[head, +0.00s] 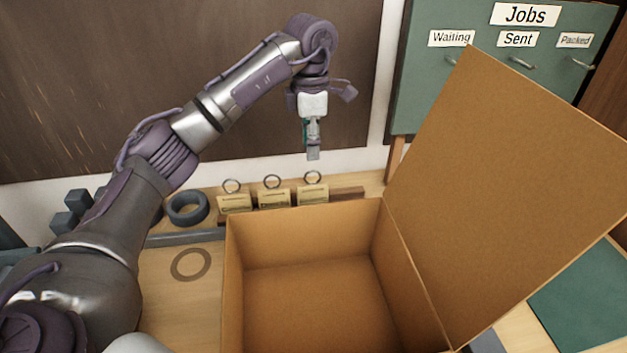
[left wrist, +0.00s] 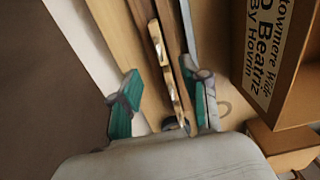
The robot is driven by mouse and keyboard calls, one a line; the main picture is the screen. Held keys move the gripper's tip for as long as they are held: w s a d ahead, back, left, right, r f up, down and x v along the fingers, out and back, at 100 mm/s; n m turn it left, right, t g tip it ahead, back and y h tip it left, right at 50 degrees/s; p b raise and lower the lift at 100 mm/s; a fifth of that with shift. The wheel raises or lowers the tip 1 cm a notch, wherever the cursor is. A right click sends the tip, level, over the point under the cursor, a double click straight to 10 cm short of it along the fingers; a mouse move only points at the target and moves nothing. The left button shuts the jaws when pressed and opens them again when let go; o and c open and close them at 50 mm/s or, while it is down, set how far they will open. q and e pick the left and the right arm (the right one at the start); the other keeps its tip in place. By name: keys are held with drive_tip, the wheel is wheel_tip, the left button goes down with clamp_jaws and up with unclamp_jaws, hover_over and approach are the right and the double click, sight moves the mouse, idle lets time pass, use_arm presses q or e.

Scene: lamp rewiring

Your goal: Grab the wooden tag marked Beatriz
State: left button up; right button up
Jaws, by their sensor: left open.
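Three wooden tags with metal rings stand in a row on a wooden strip: a left tag (head: 235,203), a middle tag (head: 274,197) and a right tag (head: 313,193). Their writing is too small to read, so I cannot tell which is marked Beatriz. My left gripper (head: 313,155) points down, open and empty, above the right tag and apart from it. In the left wrist view the strip (left wrist: 178,50) and the tags' rings run between the spread green-padded fingers. My right gripper is not in view.
An open cardboard box (head: 290,245) stands in front of the tags, its lid flap raised at right. Its side label (left wrist: 262,40) reads Beatriz in part. A dark ring (head: 187,208) and a flat ring (head: 190,264) lie at left. A green Jobs cabinet (head: 430,80) stands behind.

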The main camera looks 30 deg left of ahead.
sight(312, 184)
use_arm(q)
wheel_tip(312, 184, down, 7)
drive_tip(key=shift+f+p, duration=0.15)
drive_tip(key=shift+p, duration=0.3)
drive_tip(key=shift+f, duration=0.95)
wheel_tip(312, 184, down, 4)
drive_tip(key=shift+w+d+r+p, duration=0.1)
drive_tip(key=shift+d+r+p, duration=0.1)
drive_tip(key=shift+p, duration=0.6)
drive_tip(key=shift+a+f, duration=0.1)
drive_tip(key=shift+f, duration=0.35)
clamp_jaws()
